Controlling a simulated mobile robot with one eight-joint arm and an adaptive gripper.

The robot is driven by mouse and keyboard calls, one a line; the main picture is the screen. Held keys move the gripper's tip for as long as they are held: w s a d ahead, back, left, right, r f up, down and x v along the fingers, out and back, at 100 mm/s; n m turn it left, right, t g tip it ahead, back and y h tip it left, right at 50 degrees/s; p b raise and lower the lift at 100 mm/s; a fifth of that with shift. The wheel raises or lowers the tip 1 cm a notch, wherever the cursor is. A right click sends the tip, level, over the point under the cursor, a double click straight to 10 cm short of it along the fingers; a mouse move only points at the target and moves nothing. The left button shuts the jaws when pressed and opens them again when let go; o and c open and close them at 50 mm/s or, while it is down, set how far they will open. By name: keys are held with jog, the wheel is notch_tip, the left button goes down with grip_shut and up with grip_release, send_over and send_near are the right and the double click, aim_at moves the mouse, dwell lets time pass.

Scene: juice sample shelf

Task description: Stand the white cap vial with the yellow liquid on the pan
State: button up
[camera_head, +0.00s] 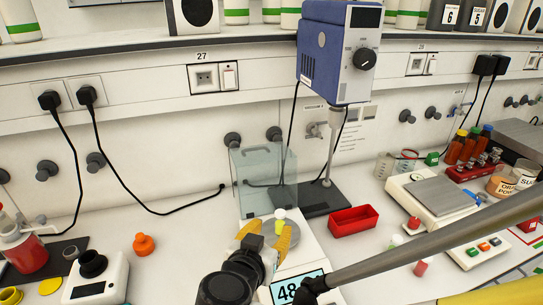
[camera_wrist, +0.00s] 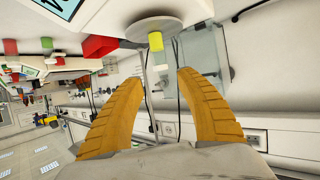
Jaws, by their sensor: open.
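The vial with yellow liquid (camera_head: 279,226) has a pale cap and stands upright on the round grey pan (camera_head: 293,236) of a white balance. In the wrist view, which is upside down, the yellow vial (camera_wrist: 155,42) touches the grey pan (camera_wrist: 140,30). My gripper (camera_head: 263,231) has orange-yellow fingers and is open. Its fingertips (camera_wrist: 161,77) are spread, with a gap between them, and the vial shows beyond that gap. They appear clear of the vial. The pan is partly hidden by a finger in the head view.
A clear glass panel (camera_head: 262,180) stands behind the pan. A stand with a blue device (camera_head: 338,45) rises behind it. A red tray (camera_head: 353,220) lies to the right, and an orange bottle (camera_head: 144,244) to the left. A balance display (camera_head: 300,290) sits in front.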

jog(key=s+d+n+g+y, duration=0.1)
jog(key=s+d+g+y, duration=0.1)
jog(key=s+d, duration=0.3)
jog(key=s+d+r+n+g+y, duration=0.1)
jog(key=s+d, duration=0.4)
jog(key=d, duration=0.8)
jog(key=n+g+y, duration=0.1)
jog(key=g, duration=0.1)
jog(key=shift+r+n+g, duration=0.2)
jog(key=shift+n+g, duration=0.1)
